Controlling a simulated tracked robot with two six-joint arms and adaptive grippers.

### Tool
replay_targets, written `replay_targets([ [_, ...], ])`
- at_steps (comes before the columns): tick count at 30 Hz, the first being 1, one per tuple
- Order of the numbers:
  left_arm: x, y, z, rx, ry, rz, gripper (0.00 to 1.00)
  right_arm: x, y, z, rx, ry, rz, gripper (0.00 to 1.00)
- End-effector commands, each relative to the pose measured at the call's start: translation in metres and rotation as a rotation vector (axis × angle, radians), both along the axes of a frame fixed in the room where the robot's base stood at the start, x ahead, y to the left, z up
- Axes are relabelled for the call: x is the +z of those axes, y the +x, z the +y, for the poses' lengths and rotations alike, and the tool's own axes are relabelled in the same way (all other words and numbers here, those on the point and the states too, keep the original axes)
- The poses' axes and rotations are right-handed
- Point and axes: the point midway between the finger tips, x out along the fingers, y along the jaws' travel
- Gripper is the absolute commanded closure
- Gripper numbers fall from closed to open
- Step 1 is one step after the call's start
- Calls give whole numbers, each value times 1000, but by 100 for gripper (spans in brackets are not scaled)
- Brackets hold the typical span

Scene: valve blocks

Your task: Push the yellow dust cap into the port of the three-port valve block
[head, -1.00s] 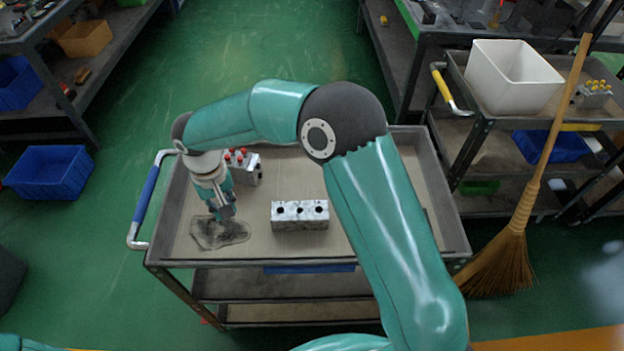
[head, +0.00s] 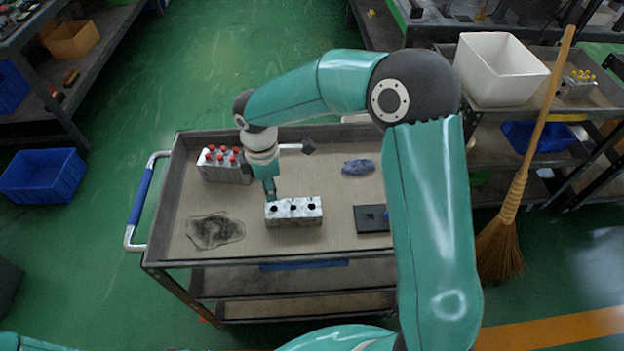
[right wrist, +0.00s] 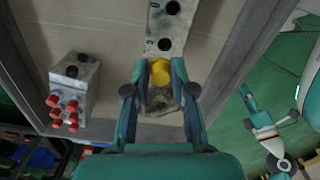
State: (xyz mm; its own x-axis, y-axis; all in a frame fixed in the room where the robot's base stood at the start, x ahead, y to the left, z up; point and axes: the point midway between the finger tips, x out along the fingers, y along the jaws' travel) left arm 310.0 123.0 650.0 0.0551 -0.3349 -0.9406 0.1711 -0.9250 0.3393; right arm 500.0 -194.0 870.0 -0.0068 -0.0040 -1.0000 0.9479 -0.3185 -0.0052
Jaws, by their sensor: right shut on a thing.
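The grey three-port valve block (head: 293,219) lies on the cart top, its dark ports facing up. In the head view my right gripper (head: 271,196) points down at its left end. In the right wrist view my right gripper (right wrist: 160,78) is shut on the yellow dust cap (right wrist: 160,72). The cap is over the near end of the valve block (right wrist: 170,30), whose other two ports show uncovered. The fingers and cap hide the end port, so I cannot tell whether the cap touches it. A teal gripper, apparently my left (right wrist: 268,118), shows at the right; its opening is unclear.
A block with several red caps (head: 224,171) stands behind left on the cart (head: 330,247). A dark stain (head: 215,231) lies in front left, a bluish cloth (head: 357,167) behind right and a black plate (head: 370,219) to the right. A broom (head: 518,190) leans right of the cart.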

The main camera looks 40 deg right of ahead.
Motion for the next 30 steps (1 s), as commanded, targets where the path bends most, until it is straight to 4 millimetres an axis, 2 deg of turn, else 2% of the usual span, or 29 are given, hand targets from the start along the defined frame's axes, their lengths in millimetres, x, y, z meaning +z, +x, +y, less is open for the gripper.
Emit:
replay_targets([
  [1,4,0,0,0,0,0,60,4,-7,-13,109,0,2,86],
  [6,8,0,0,0,0,0,60,9,-28,-45,498,2,8,86],
  [12,12,0,0,0,0,0,60,13,-47,-68,826,3,12,86],
  [18,12,0,0,0,0,0,60,13,-55,-77,962,5,15,86],
  [30,-6,0,0,0,0,0,60,-7,-55,-77,974,5,15,86],
])
